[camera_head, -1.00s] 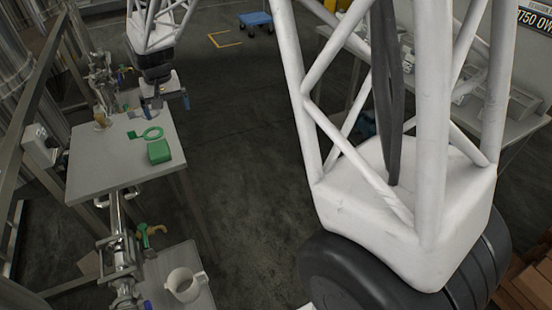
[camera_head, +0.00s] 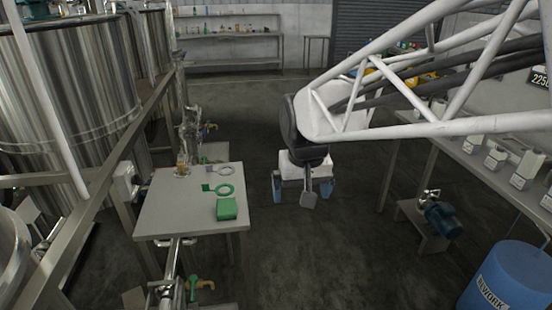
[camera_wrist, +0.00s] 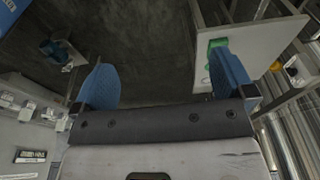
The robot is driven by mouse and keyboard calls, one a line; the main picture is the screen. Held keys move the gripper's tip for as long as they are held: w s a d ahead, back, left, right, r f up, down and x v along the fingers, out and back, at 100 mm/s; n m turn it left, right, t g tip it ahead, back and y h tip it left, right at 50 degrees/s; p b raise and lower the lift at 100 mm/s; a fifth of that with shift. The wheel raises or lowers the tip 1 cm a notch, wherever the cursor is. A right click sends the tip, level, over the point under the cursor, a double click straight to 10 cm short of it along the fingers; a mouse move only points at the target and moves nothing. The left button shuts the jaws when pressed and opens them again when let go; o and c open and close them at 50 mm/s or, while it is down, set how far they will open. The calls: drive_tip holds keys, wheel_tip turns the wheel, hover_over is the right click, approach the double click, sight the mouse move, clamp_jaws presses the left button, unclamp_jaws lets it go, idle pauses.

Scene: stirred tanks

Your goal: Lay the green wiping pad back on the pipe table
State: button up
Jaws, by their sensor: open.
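The green wiping pad (camera_head: 227,209), a small green block, lies on the grey pipe table (camera_head: 165,212) near its front right corner, in the head view. In the wrist view the pad (camera_wrist: 213,47) is partly hidden behind one blue finger. My gripper (camera_head: 304,192) hangs over the aisle to the right of the table, apart from the pad. Its two blue fingers stand wide apart with nothing between them in the wrist view (camera_wrist: 161,65).
A flat green ring with a tag (camera_head: 225,190) lies behind the pad, with a grey ring (camera_head: 217,169) farther back. An amber-coloured vessel (camera_head: 182,168) stands at the back left. Pipes and valves run beneath the table. The aisle floor (camera_head: 300,255) is clear.

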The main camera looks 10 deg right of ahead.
drive_tip(key=s+d, duration=0.2)
drive_tip(key=s, duration=0.6)
drive_tip(key=s+d+f, duration=0.1)
drive_tip(key=s+d, duration=0.1)
drive_tip(key=s, duration=0.5)
drive_tip(key=shift+s+f+t, duration=0.25)
drive_tip(key=shift+s+t, duration=0.15)
